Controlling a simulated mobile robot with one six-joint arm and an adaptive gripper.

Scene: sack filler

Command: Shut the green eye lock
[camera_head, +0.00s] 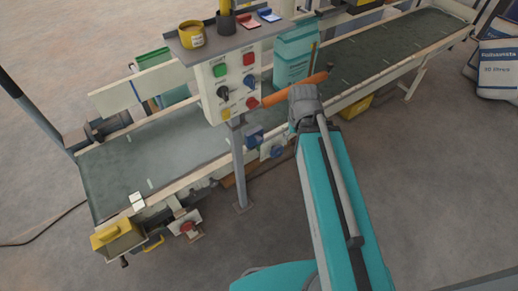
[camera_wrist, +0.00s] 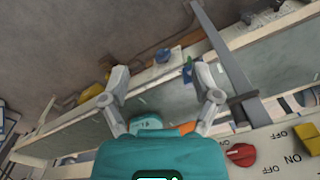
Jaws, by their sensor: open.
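My gripper (camera_wrist: 160,97) is open in the wrist view, with its two grey fingers spread wide and nothing between the tips. Its fingers point over the conveyor side. In the head view my arm's grey wrist hides most of it. I cannot pick out the green eye lock for sure in either view. A green push button (camera_head: 219,70) sits on the white control panel (camera_head: 238,100). A small blue and green part (camera_wrist: 187,72) shows near the right finger in the wrist view, too small to identify.
The panel stands on a post left of my arm; its knobs, including a red one (camera_wrist: 241,154), show in the wrist view. The conveyor belt (camera_head: 165,145) runs behind, carrying a teal sack (camera_head: 294,54). An orange bar (camera_head: 290,92) crosses near my wrist. Floor at front is clear.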

